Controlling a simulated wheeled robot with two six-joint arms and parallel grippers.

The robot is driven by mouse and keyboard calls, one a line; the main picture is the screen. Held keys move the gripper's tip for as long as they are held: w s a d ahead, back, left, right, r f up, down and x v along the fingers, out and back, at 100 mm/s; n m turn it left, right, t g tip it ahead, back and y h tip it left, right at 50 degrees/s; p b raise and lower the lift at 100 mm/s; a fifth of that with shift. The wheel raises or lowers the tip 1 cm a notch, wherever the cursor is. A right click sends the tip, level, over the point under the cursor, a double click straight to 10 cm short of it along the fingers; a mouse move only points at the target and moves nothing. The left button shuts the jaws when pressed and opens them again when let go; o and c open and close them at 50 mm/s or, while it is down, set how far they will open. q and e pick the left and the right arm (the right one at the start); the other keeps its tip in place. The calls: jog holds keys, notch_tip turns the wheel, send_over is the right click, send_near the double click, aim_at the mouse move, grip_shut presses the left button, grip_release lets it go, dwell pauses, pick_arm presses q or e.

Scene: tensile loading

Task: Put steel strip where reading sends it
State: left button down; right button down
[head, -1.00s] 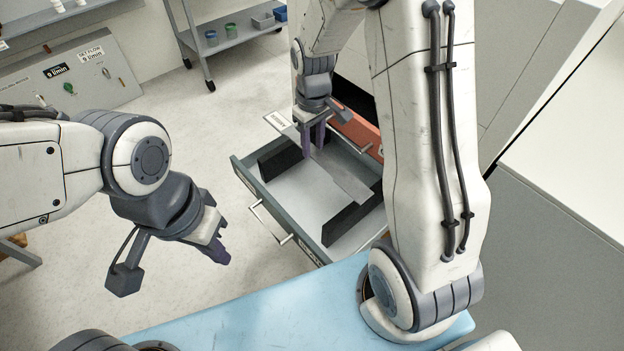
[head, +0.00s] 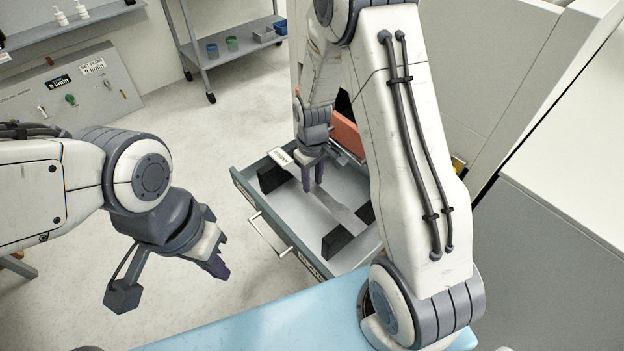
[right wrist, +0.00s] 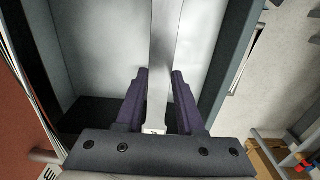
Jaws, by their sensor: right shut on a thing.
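The steel strip (head: 338,210) is a long flat grey bar, slanting over the open drawer (head: 262,205). In the right wrist view the strip (right wrist: 160,65) runs between the two purple fingers (right wrist: 158,98). Two black blocks, one at the left (head: 271,178) and one at the front right (head: 337,242), stand in the drawer. Whether the strip touches them I cannot tell. My left gripper (head: 217,266) hangs empty left of the drawer; its finger gap is unclear.
A red-fronted drawer (head: 347,134) is behind my right gripper. A light blue surface (head: 290,318) lies in front. A wall panel (head: 75,92) with flow readings and a grey shelf cart (head: 235,48) stand at the back. The floor left of the drawer is clear.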

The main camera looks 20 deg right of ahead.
aim_at(312, 186)
jog(key=shift+f, duration=0.15)
jog(key=c, duration=0.5)
grip_release()
notch_tip(312, 186, up, 12)
jog(key=p, duration=0.1)
jog(key=s+a+r+n, duration=0.2)
jog(key=s+a+r, duration=0.4)
jog(key=s+a, duration=0.45)
jog(key=shift+n+y, duration=0.5)
jog(key=shift+n, duration=0.1)
jog(key=s+a, duration=0.1)
jog(key=s, duration=0.3)
jog(key=s+a+r, duration=0.1)
jog(key=s, duration=0.4)
jog(key=s+a, duration=0.1)
jog(key=s, duration=0.3)
jog(key=shift+s+a+r, duration=0.15)
jog(key=shift+a+r, duration=0.2)
jog(key=shift+r, duration=0.05)
